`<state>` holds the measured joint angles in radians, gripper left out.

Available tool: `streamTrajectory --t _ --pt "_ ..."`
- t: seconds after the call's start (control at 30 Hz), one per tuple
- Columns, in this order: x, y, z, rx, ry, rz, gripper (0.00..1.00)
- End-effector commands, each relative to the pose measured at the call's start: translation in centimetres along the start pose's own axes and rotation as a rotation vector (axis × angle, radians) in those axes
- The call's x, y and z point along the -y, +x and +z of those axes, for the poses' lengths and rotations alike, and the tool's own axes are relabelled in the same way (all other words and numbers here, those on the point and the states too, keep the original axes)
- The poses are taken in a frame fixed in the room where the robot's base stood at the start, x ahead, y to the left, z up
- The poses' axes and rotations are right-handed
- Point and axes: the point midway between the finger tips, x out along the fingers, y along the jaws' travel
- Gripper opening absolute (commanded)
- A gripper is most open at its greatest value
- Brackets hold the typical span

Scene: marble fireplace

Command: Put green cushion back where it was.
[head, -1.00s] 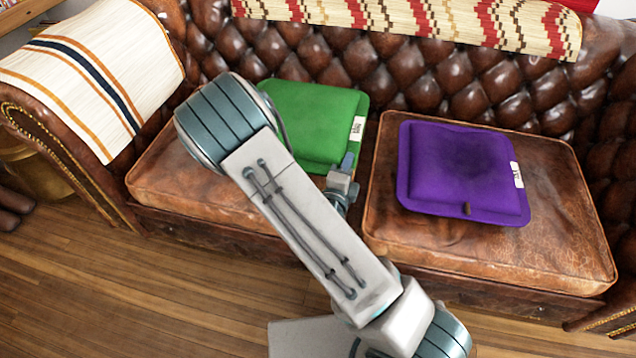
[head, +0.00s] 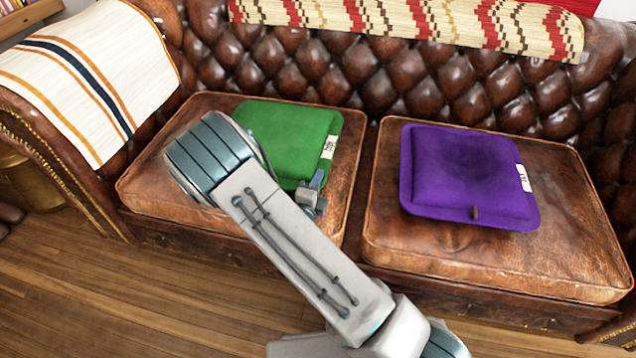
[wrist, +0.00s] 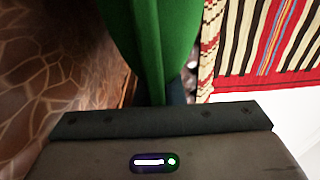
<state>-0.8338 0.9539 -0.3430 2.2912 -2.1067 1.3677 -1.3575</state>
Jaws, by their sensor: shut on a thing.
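The green cushion (head: 290,138) is over the left seat of the brown leather sofa in the head view, with a white label at its right edge. My gripper (head: 316,184) is at the cushion's near right corner and is shut on it. In the wrist view the green cushion (wrist: 150,45) rises from my gripper (wrist: 160,105), edge-on and close to the camera. My arm hides the cushion's near left part. I cannot tell whether the cushion touches the seat. A purple cushion (head: 465,175) lies on the right seat.
The left seat (head: 150,185) has bare leather around the cushion. A striped cloth (head: 90,75) covers the left armrest, and a patterned cloth (head: 420,20) hangs over the backrest. The wooden floor (head: 90,290) in front is clear.

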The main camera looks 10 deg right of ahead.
Motion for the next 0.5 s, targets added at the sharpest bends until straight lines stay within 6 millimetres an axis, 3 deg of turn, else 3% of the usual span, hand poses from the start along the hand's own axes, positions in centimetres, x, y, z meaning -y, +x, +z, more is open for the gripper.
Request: streamTrajectory --t 0.23,0.27,0.3,0.5 --pt "-0.16 0.04 0.00 0.000 0.003 -0.003 0.00" --pt "-0.22 0.00 -0.02 0.000 0.000 0.000 0.17" --pt "-0.20 0.00 -0.02 0.000 0.000 0.000 0.28" --pt "-0.20 0.00 -0.02 0.000 0.000 0.000 0.31"
